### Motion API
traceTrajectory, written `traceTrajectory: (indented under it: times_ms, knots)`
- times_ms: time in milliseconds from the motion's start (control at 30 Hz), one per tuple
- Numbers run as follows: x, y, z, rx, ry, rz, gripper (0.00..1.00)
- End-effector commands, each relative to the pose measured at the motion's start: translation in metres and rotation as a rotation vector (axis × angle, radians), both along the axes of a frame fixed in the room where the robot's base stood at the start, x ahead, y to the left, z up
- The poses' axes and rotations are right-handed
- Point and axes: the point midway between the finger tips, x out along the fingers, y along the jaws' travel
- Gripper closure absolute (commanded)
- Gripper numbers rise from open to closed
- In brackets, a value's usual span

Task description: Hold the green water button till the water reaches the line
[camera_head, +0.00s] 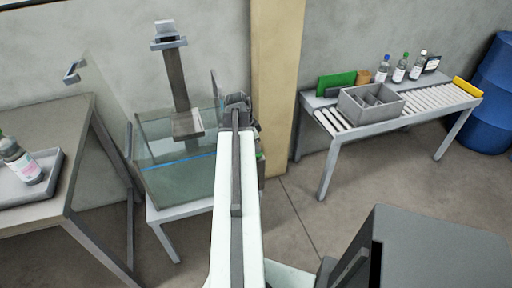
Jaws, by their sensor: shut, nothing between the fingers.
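A glass water tank (180,185) stands on a low table left of the pillar. A blue line (192,160) runs across its front wall. The glass is tinted green, and I cannot tell the water's level. A small bit of green (260,154) shows at the tank's right side, just beside my arm; I cannot tell whether it is the green button. My arm hides most of that side. My gripper (237,99) is shut and empty at the tank's right end. I cannot tell whether it touches anything.
A grey column (177,80) rises from the tank. A table (75,130) at left holds a tray (45,185) with a bottle (20,160). A roller table (425,104) at right holds a divided box (368,112) and several bottles. A blue barrel (492,95) stands far right.

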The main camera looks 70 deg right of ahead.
Motion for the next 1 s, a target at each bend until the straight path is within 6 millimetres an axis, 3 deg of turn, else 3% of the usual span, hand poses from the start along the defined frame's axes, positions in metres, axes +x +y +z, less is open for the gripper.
traceTrajectory:
  times_ms: [33,167,367,633,1000]
  knots:
    - [-0.002,0.006,-0.009,0.019,-0.001,-0.004,1.00]
    - [-0.002,0.006,-0.009,0.019,-0.001,-0.004,1.00]
    - [-0.001,0.007,0.003,0.015,-0.002,-0.002,1.00]
    - [-0.001,0.011,0.060,-0.007,-0.007,0.004,1.00]
    - [0.017,0.024,0.139,-0.010,-0.005,0.002,1.00]
